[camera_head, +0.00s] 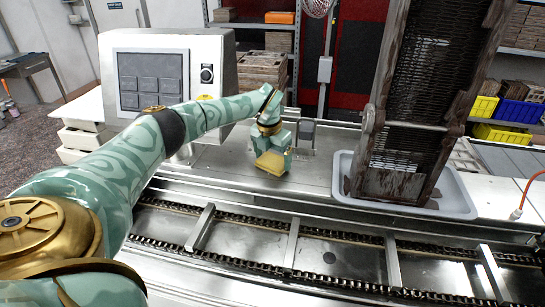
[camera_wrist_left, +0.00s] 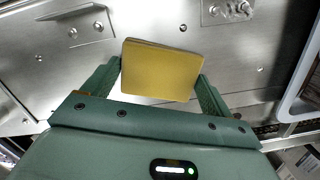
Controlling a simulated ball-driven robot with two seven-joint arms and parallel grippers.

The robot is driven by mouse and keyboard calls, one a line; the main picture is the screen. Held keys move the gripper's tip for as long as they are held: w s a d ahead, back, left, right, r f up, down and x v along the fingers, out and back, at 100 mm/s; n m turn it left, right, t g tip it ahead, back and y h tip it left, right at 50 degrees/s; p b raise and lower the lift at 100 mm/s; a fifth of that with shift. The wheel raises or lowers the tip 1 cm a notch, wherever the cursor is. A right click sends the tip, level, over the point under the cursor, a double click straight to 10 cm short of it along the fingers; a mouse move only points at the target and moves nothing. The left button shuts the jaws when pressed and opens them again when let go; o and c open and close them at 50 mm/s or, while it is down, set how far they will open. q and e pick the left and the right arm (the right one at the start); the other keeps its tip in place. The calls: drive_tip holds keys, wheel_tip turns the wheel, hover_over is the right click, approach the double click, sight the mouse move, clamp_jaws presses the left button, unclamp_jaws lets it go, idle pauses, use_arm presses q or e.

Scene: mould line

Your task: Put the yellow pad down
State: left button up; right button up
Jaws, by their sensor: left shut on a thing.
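The yellow pad (camera_head: 271,163) is a flat, dull yellow block. My left gripper (camera_head: 273,150) is shut on it, above or at the steel worktop (camera_head: 315,165) in the middle of the head view. In the left wrist view the pad (camera_wrist_left: 160,70) sits between the two green fingers of my left gripper (camera_wrist_left: 160,85), one at each side edge. The steel surface lies beyond it. I cannot tell whether the pad touches the worktop. My right gripper is not in view.
A grey tray (camera_head: 455,200) holding a tall dark rack (camera_head: 400,150) stands to the right. A chain conveyor (camera_head: 340,257) runs along the front. A control panel box (camera_head: 215,60) stands behind my left arm. A metal bracket (camera_wrist_left: 85,25) and bolts lie near the pad.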

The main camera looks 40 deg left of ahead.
sight(270, 163)
use_arm(q)
drive_tip(key=o, duration=0.7)
drive_tip(key=shift+f, duration=0.1)
drive_tip(key=r, duration=0.4)
drive_tip(key=s+r, duration=0.1)
drive_tip(key=r, duration=0.3)
drive_tip(key=r+p, duration=0.1)
drive_tip(key=r, duration=0.3)
drive_tip(key=shift+s+r, duration=0.1)
drive_tip(key=shift+s, duration=0.15)
drive_tip(key=shift+d, duration=0.1)
